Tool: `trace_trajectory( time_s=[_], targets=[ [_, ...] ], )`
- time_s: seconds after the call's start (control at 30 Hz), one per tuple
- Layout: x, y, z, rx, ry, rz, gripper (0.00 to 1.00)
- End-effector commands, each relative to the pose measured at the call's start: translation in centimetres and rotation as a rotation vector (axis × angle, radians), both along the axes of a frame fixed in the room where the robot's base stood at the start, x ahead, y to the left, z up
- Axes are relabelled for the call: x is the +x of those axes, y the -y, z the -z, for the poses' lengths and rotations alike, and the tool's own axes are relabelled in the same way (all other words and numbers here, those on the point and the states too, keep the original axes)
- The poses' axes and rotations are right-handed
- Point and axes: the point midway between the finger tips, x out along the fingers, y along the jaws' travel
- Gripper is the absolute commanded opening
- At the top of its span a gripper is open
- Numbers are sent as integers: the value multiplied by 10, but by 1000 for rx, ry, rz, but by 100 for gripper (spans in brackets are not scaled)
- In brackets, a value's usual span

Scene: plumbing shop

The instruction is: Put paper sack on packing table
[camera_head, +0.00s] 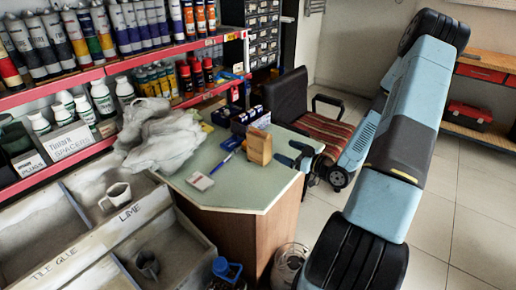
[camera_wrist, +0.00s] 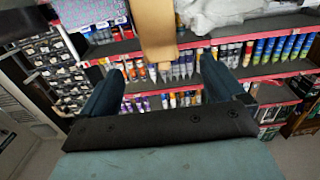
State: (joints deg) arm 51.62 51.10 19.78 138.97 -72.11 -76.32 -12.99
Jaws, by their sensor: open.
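A small brown paper sack (camera_head: 258,146) stands upright on the green-topped counter (camera_head: 235,192), near its right edge. My gripper (camera_head: 296,157) is at the counter's right edge, just right of the sack, with its fingers apart. In the wrist view the sack (camera_wrist: 155,30) shows at the top, ahead of the gap between my two fingers (camera_wrist: 158,72). Nothing is held, and the sack looks clear of the fingers. I cannot tell whether this counter is the packing table; no other table is clearly seen.
A crumpled pale plastic heap (camera_head: 165,135), a notepad (camera_head: 200,181), a blue pen (camera_head: 222,162) and blue boxes (camera_head: 245,119) lie on the counter. A striped chair (camera_head: 325,130) stands behind my arm. Stocked shelves (camera_head: 105,70) line the left. Floor at right is clear.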

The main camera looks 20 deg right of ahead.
Motion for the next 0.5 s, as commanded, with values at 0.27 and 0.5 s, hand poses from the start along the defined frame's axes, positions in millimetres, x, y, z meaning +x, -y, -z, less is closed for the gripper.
trace_trajectory(
  time_s=[0.27, 0.5],
  targets=[
    [14, -13, 0, 25, 15, -3, 96],
    [48, -37, 0, 23, 15, -2, 96]
  ],
)
